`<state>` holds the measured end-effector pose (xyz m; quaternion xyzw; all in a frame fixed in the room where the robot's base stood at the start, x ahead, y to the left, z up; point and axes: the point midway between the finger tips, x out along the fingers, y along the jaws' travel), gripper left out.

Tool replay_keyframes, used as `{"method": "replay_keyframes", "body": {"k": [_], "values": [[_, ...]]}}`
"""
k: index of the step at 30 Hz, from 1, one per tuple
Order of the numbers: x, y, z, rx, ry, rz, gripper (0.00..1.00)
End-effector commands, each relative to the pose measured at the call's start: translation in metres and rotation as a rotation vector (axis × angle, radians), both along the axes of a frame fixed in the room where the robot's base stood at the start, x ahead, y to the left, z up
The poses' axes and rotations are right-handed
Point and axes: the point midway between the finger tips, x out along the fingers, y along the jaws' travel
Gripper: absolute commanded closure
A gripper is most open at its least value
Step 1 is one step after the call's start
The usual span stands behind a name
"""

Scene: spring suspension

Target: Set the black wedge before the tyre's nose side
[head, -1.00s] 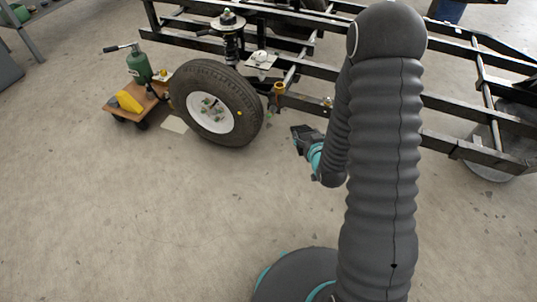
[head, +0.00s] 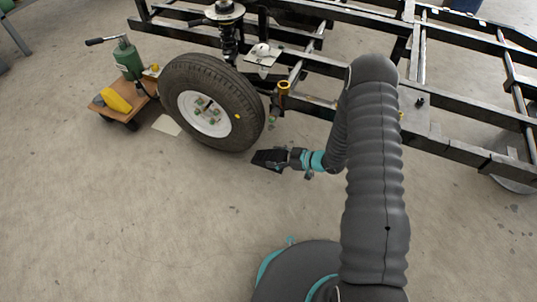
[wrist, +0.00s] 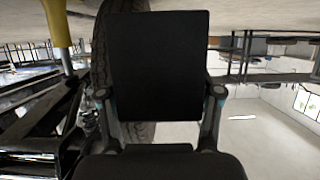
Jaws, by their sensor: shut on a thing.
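The tyre (head: 240,105) stands upright on its white wheel beside the black frame in the head view. The black wedge (head: 266,157) is in my gripper (head: 284,160), just right of the tyre's lower right edge and low by the floor. A small gap seems to show between wedge and tyre; whether the wedge touches the floor is unclear. In the wrist view, the wedge (wrist: 160,60) fills the middle between the fingers of my shut gripper (wrist: 160,94). It hides part of the tyre (wrist: 101,50) behind it.
The black frame (head: 450,145) runs along the back and right. A yellow-topped post (head: 283,90) hangs near the tyre. A wooden dolly (head: 108,112) with a green jack (head: 128,62) and a yellow object (head: 117,101) stands left. The floor in front is clear.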

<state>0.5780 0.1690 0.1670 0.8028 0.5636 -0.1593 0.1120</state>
Motion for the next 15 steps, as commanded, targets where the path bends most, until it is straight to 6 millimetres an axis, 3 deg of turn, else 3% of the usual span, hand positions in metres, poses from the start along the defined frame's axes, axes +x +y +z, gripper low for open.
{"method": "replay_keyframes", "body": {"k": [9,15], "values": [[0.060,0.018,-0.039,0.001,-0.004,0.005,0.91],[0.087,0.023,-0.055,0.000,-0.002,0.002,0.91]]}}
